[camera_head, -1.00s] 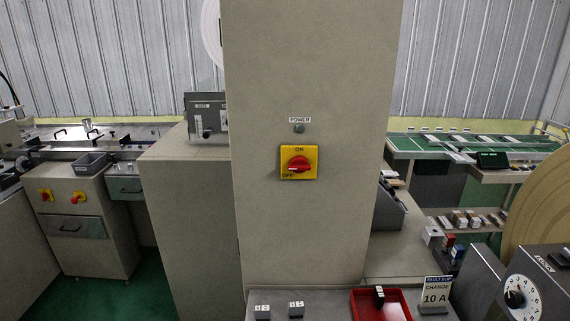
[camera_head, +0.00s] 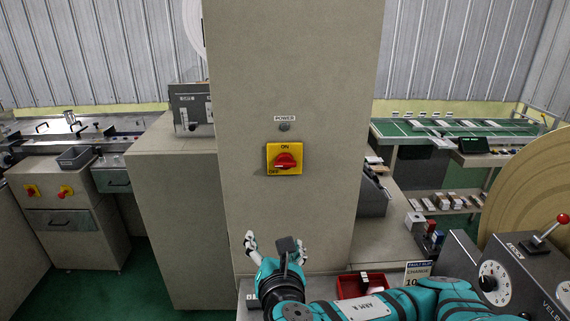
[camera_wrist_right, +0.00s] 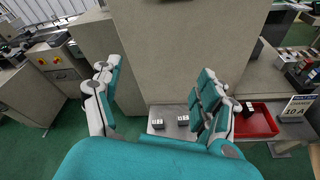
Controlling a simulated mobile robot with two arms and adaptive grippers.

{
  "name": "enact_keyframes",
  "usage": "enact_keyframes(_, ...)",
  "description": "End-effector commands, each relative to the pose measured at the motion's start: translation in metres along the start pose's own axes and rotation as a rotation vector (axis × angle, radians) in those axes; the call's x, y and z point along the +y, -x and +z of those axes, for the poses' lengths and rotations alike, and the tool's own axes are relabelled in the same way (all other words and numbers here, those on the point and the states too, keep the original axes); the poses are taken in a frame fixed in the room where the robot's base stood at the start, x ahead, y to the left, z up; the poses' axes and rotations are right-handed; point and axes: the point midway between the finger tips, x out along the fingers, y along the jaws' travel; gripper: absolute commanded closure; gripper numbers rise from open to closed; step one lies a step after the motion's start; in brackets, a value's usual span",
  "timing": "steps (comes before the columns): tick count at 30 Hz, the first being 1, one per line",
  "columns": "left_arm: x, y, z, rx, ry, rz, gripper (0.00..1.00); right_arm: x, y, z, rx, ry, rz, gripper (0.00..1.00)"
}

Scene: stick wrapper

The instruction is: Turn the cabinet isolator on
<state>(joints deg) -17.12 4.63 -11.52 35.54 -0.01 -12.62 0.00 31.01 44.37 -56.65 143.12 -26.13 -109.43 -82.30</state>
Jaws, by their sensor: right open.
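The cabinet isolator (camera_head: 285,159) is a red rotary knob on a yellow square plate marked ON at the top and OFF at the lower left. The knob's handle lies roughly sideways, its pale mark towards OFF. It sits on the front of the tall beige cabinet (camera_head: 240,85), below a dark lamp (camera_head: 284,127) labelled POWER. My right gripper (camera_head: 276,243) is open and empty, below the isolator and apart from it. In the right wrist view its spread fingers (camera_wrist_right: 155,98) face the lower cabinet front; the isolator is out of that view. My left gripper is not in view.
A grey shelf with small blocks (camera_wrist_right: 183,120) and a red tray (camera_wrist_right: 258,120) is below the cabinet. A card reading 10 A (camera_wrist_right: 297,108) stands beside it. A dial box (camera_head: 494,283) and a red-knobbed lever (camera_head: 546,230) are at right. The cabinet front around the isolator is clear.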

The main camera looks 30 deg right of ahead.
Motion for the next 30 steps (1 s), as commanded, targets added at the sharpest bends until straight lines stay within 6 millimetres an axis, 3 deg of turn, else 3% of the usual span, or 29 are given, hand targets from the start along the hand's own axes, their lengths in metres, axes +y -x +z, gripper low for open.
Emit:
enact_keyframes(1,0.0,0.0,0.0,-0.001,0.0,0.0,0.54,0.002,-0.003,0.025,-0.089,0.116,0.006,0.24)
enact_keyframes(3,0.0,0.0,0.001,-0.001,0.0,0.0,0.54,0.002,-0.004,0.048,-0.175,0.247,-0.005,0.24)
enact_keyframes(7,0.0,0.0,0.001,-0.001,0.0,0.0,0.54,0.0,-0.004,0.073,-0.265,0.388,-0.032,0.24)
enact_keyframes(14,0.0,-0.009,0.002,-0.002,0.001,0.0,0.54,0.001,-0.011,0.079,-0.292,0.428,-0.037,0.24)
enact_keyframes(23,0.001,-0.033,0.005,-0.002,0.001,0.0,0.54,-0.001,-0.034,0.086,-0.292,0.422,-0.043,0.24)
enact_keyframes(30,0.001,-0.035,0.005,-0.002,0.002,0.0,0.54,0.0,-0.086,0.103,-0.288,0.422,-0.048,0.24)
